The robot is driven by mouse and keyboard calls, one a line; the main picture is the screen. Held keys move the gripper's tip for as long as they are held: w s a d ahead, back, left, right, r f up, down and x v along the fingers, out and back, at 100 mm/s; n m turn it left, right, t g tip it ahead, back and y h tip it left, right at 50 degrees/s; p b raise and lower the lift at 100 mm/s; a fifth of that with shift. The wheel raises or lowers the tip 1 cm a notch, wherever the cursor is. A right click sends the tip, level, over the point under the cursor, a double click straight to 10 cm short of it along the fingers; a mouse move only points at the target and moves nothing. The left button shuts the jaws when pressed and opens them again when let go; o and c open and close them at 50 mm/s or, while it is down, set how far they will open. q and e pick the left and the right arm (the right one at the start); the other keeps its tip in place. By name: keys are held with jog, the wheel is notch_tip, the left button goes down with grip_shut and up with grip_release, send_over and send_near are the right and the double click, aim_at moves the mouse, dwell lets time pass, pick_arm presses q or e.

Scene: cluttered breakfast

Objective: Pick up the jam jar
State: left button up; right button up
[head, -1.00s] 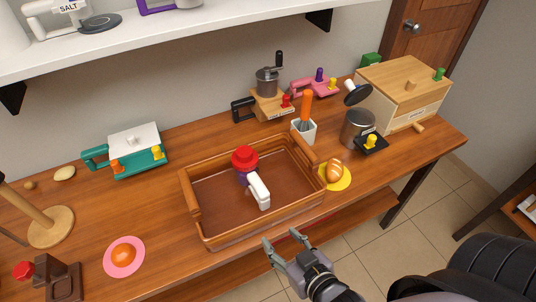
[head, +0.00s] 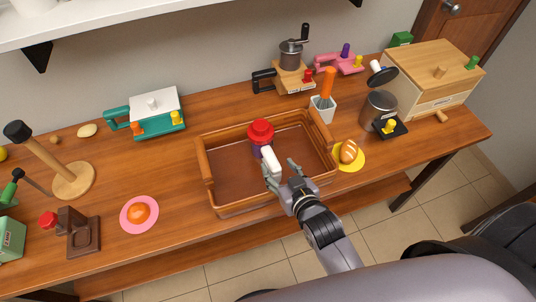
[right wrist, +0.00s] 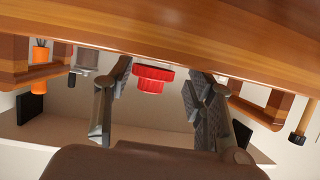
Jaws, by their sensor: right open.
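The jam jar (head: 261,132) has a wide red lid over a purple body and stands inside the brown wooden tray. A white block-like part (head: 270,160) sticks out in front of it; I cannot tell whether it belongs to the jar. In the right wrist view the red lid (right wrist: 152,78) shows beyond and between the spread fingers, not gripped. The jar's lower part is hidden. My left gripper is not in view.
The tray's wall (head: 207,170) surrounds the jar. A bread roll on a yellow disc (head: 359,162) lies right of the tray. A white cup with an orange-handled tool (head: 322,110) stands behind its right corner. A pink disc (head: 128,217) lies at front left.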

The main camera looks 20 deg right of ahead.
aim_at(274, 163)
jog(key=shift+p+x, duration=0.6)
jog(key=shift+x, duration=2.15)
jog(key=shift+s+f, duration=0.1)
jog(key=shift+f, duration=0.1)
jog(key=shift+c, duration=0.4)
grip_shut()
jog(key=shift+r, duration=0.1)
